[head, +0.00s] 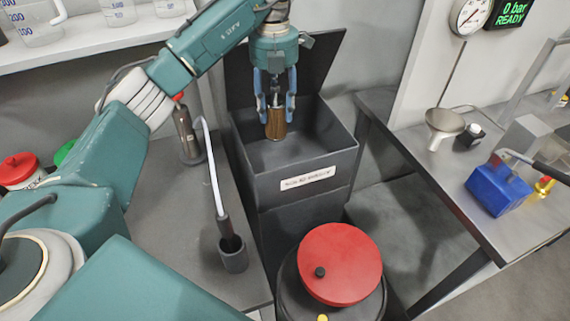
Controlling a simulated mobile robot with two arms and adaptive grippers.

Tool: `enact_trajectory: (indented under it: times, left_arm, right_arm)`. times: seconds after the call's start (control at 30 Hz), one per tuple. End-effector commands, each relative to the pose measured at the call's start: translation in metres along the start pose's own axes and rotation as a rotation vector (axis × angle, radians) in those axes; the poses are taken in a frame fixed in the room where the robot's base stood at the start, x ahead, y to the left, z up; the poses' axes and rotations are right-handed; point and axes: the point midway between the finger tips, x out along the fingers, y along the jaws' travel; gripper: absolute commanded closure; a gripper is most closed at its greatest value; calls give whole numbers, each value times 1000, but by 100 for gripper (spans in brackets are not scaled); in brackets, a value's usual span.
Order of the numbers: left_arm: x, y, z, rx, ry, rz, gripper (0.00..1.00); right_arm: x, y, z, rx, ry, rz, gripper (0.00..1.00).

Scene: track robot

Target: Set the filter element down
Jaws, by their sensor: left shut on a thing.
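The filter element (275,125) is a small brown cylinder with a paler edge. My left gripper (275,102) points down and is shut on its upper end. The gripper holds it upright over the opening of a dark grey bin (295,158) with a white label on its front. The bin's lid stands open behind the gripper. Whether the element touches the bin's floor I cannot tell. My right gripper is not in view.
A drum with a red lid (340,264) stands in front of the bin. A steel bench (452,192) at the right holds a blue block (497,190) and a funnel (444,124). A grey cup (233,256) with a white hose stands on the left worktop (177,225).

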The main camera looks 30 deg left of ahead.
Motion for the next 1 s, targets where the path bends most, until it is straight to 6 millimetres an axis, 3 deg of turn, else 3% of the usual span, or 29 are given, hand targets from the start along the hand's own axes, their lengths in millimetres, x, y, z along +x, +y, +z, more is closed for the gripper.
enact_trajectory:
  times: [0.3, 0.5, 0.83, 1.0]
  left_arm:
    - [88, -2, -3, 1, 8, -4, 92]
    - [129, 0, -2, 1, 7, 0, 92]
    - [159, 0, -2, 2, 5, 0, 92]
    - [185, 0, -2, 2, 5, -1, 92]
  right_arm:
    - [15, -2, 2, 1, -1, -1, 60]
    - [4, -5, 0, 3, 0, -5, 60]
    - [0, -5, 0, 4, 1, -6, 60]
    - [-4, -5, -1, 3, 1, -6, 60]
